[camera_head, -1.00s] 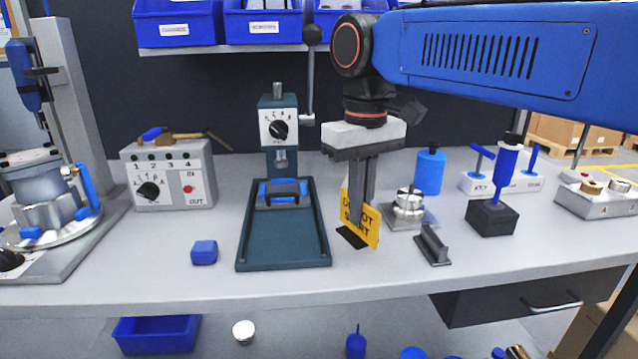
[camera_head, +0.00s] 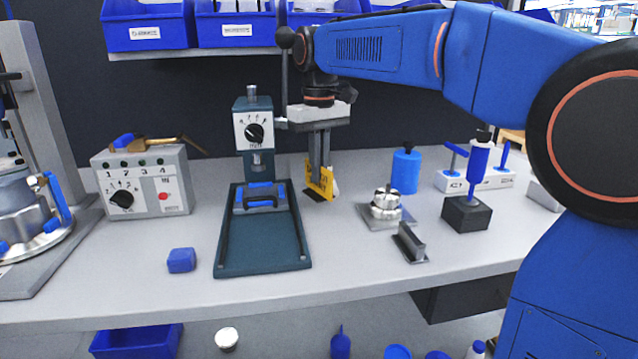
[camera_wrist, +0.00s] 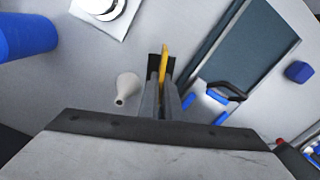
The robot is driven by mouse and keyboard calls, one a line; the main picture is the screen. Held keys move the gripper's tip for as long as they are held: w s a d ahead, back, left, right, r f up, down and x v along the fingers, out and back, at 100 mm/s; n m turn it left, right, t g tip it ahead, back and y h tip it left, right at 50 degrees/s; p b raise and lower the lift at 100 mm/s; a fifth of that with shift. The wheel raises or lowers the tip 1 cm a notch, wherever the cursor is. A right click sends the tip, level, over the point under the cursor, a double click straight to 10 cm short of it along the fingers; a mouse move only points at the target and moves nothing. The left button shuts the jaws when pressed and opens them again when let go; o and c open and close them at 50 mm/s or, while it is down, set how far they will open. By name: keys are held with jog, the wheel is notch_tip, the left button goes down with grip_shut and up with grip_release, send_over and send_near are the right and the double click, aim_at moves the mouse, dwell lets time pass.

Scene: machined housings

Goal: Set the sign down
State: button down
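The yellow sign (camera_head: 320,184) with black lettering stands upright on a small dark base, right of the back part of the green press (camera_head: 262,262). My gripper (camera_head: 320,172) points down over it, its two fingers closed about the sign's upper part. In the wrist view the sign (camera_wrist: 163,62) shows edge-on between the fingertips (camera_wrist: 162,88), above its black base (camera_wrist: 154,66). The base is at or just above the bench top; I cannot tell whether it touches.
A white cone-shaped piece (camera_wrist: 127,88) stands close beside the sign. A silver round part on a plate (camera_head: 387,207), a blue cylinder (camera_head: 405,172) and a dark metal bracket (camera_head: 410,243) are to the right. Blue bins (camera_head: 238,26) hang above; bare bench (camera_head: 345,250) lies in front.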

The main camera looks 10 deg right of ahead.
aim_at(319, 193)
jog(key=shift+f, duration=1.75)
jog(key=c, duration=2)
grip_release()
jog(key=shift+f, duration=0.1)
